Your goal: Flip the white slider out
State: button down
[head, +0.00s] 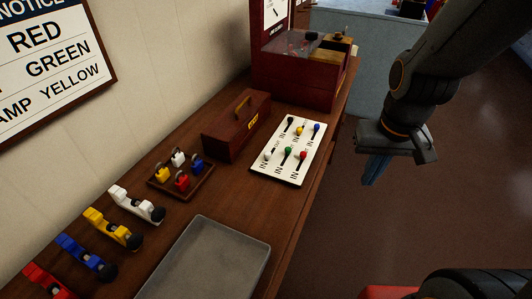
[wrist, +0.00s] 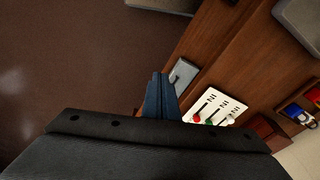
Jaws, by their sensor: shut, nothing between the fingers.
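The white slider (head: 267,155) is a small knob at the near left of a cream panel (head: 262,172) lying on the wooden table. It sits in the near row with a green slider (head: 287,151) and a red slider (head: 303,155). "IN" labels are printed below this row. In the wrist view, the panel's near part shows at lower right, with the white slider (wrist: 230,120) partly cut off from clear view by its small size. My gripper (head: 374,172) is shut and empty, right of the panel, over the floor beyond the table's edge, touching nothing.
The panel's far row holds black, yellow (head: 299,132) and blue (head: 316,127) sliders. A brown toolbox (head: 232,135) stands left of the panel. A grey tray (head: 215,262), a small rack (head: 180,187) and colored dispensers (head: 135,205) are nearer. A red cabinet (head: 295,85) stands behind.

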aim_at(268, 155)
jog(key=w+a+n+t+b, duration=0.1)
jog(key=a+n+b, duration=0.3)
jog(key=a+n, duration=0.8)
jog(key=w+a+r+n+t+b, duration=0.1)
jog(key=w+a+n+t+b, duration=0.1)
jog(key=a+n, duration=1)
jog(key=w+n+b, duration=0.1)
jog(key=n+b, duration=0.1)
jog(key=n, duration=0.9)
jog(key=shift+w+a+n, duration=0.25)
jog(key=shift+w+n, duration=0.1)
jog(key=shift+n, duration=0.05)
jog(key=b+x, duration=0.1)
jog(key=x, duration=0.9)
jog(key=shift+d+f+b, duration=0.1)
jog(key=shift+b, duration=0.3)
jog(key=shift+w+p, duration=0.4)
jog(key=shift+w, duration=1.6)
